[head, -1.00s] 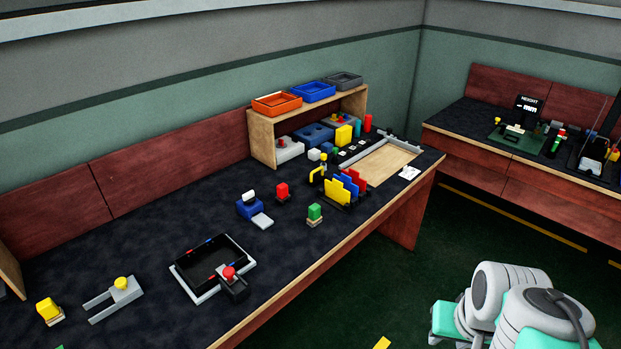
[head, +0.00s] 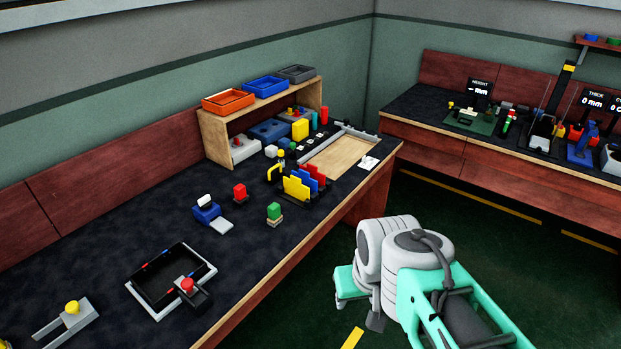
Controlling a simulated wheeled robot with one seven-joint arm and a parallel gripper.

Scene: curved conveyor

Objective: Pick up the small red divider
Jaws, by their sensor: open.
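A red divider (head: 317,171) stands upright at the back right end of a dark rack (head: 314,198) on the long workbench, partly hidden behind the others. Blue dividers (head: 312,180) stand in front of it, and yellow dividers (head: 295,187) are nearest the front. I cannot tell how many red dividers there are. My arm is folded at the lower right, in front of the bench and well apart from the rack. Its gripper cannot be made out in the head view.
A black tray (head: 158,312) lies at the front left. A wooden shelf (head: 214,138) stands behind. Open floor lies between the benches.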

